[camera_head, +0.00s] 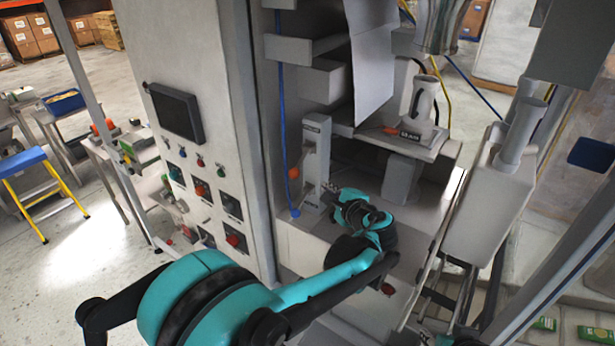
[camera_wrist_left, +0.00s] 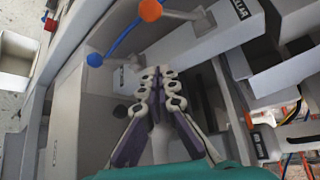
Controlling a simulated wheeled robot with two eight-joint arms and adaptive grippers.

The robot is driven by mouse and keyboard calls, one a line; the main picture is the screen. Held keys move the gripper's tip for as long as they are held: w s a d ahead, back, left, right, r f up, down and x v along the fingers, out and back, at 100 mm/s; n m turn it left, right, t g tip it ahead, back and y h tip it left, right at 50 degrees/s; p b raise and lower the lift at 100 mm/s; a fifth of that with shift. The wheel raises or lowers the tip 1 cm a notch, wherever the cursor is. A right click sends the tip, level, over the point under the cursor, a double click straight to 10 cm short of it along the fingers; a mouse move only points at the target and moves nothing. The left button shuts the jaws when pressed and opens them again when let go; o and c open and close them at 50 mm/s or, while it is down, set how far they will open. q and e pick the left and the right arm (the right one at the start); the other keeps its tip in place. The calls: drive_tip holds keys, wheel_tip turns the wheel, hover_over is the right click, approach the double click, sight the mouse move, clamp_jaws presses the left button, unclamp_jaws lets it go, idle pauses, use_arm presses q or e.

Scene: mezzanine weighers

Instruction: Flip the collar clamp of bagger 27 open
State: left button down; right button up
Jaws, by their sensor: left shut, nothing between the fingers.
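A grey upright plate (camera_head: 316,150) with dark labels at its top and foot stands on the machine front; I take it for the collar clamp's mount. An orange knob (camera_head: 293,173) sits at its left side. In the left wrist view the orange knob (camera_wrist_left: 151,10) ends a pale bar that runs right to the labelled plate (camera_wrist_left: 240,18). My left gripper (camera_head: 330,188) is shut and empty, just right of the plate's lower part. In the left wrist view its fingertips (camera_wrist_left: 161,72) are together, below and apart from the knob. My right gripper is not in view.
A blue cable (camera_head: 281,110) hangs left of the plate and ends in a blue ball (camera_head: 295,213). A control cabinet (camera_head: 215,75) stands at left. A grey box (camera_head: 490,205) hangs at right.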

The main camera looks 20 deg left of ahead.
sight(299, 165)
use_arm(q)
drive_tip(key=w+a+f+p, duration=0.1)
drive_tip(key=w+a+p, duration=0.1)
drive_tip(key=w+a, duration=0.3)
drive_tip(key=a, duration=0.3)
drive_tip(key=shift+p, duration=0.4)
drive_tip(key=shift+s+r, duration=0.15)
drive_tip(key=shift+g, duration=0.3)
